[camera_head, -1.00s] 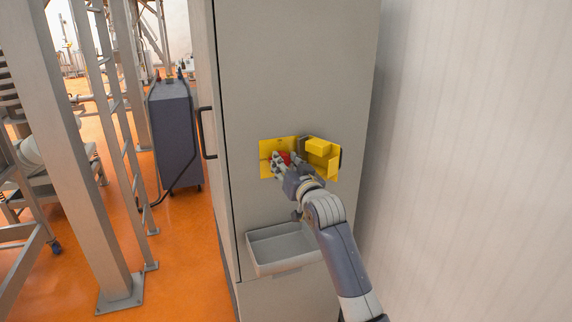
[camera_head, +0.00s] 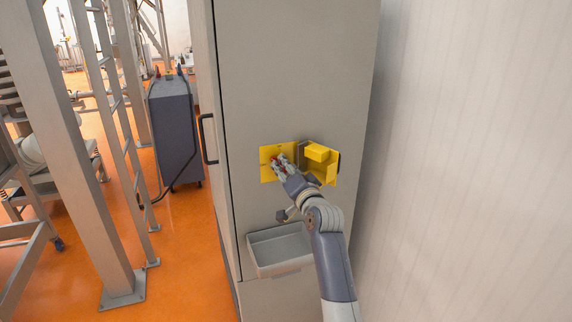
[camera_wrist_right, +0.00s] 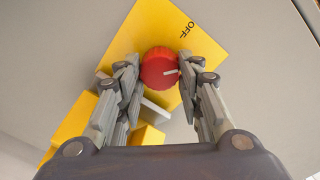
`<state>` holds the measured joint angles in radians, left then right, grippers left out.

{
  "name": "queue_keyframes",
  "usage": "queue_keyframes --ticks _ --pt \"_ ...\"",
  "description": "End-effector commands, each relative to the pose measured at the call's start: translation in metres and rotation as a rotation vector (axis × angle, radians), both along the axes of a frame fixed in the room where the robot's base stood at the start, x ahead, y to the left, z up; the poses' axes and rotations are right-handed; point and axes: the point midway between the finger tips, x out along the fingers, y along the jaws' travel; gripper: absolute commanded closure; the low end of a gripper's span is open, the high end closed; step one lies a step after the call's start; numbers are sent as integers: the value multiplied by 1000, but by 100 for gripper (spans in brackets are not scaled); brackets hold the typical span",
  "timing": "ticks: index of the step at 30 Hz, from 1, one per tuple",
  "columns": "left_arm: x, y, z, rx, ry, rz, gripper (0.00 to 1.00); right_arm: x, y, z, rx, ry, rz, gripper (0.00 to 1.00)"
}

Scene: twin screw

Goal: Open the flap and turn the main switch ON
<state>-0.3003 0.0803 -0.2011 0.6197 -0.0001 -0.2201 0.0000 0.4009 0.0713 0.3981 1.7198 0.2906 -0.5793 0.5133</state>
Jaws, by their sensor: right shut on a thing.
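The main switch is a round red knob (camera_wrist_right: 157,66) with a short white mark on its face, on a yellow plate (camera_head: 267,153). The word OFF is printed on the plate (camera_wrist_right: 192,22) in the wrist view. The mark does not point straight at that word. My right gripper (camera_head: 279,162) is shut on the knob, one finger on each side, and hides most of it in the head view. The yellow flap (camera_head: 319,153) stands open to the right of the plate, like a hollow box turned outward. My left gripper is not in view.
The plate is set in a tall grey cabinet (camera_head: 290,70) with a black door handle (camera_head: 208,138) at the left. A grey tray (camera_head: 262,268) sticks out below my right arm. A pale wall (camera_head: 470,150) stands at the right.

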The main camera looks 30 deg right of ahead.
Motion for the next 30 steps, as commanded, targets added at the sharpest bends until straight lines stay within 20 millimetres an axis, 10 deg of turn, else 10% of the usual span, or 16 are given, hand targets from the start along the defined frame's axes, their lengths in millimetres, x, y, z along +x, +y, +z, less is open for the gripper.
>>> queue_keyframes --ticks 30 --pt "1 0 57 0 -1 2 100 0 0 -3 825 -195 0 90"
